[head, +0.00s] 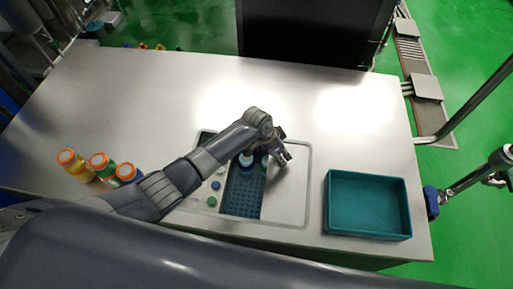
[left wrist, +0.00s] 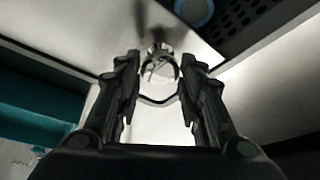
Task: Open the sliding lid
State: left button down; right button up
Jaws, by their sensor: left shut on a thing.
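The sliding lid (head: 288,197) is a pale metal plate over the right part of a recessed well in the steel table. My left gripper (head: 283,153) is over the lid's upper part, shut on its handle. In the left wrist view the small metal handle (left wrist: 160,66) stands between the two fingers (left wrist: 158,88). The lid is partly open: left of it the blue perforated floor (head: 241,195) of the well shows. A blue-capped bottle (head: 246,160) stands in the well, partly hidden by my left arm. My right gripper is not in view.
A teal tray (head: 326,205) stands on the table to the right. Blue (head: 216,185) and green (head: 211,201) round pieces lie left of the opening. The table's back is clear.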

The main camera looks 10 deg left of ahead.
pick_arm(q)
jog(key=b, duration=0.1)
send_over(299, 162)
jog(key=shift+s+a, duration=0.15)
jog(key=shift+a, duration=0.2)
jog(key=shift+d, duration=0.35)
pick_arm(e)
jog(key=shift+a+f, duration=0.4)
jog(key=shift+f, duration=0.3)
pick_arm(q)
jog(key=c, duration=1.1)
grip_release()
jog(key=shift+o, duration=0.2)
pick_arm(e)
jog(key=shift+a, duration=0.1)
pick_arm(q)
jog(key=v, duration=1.2)
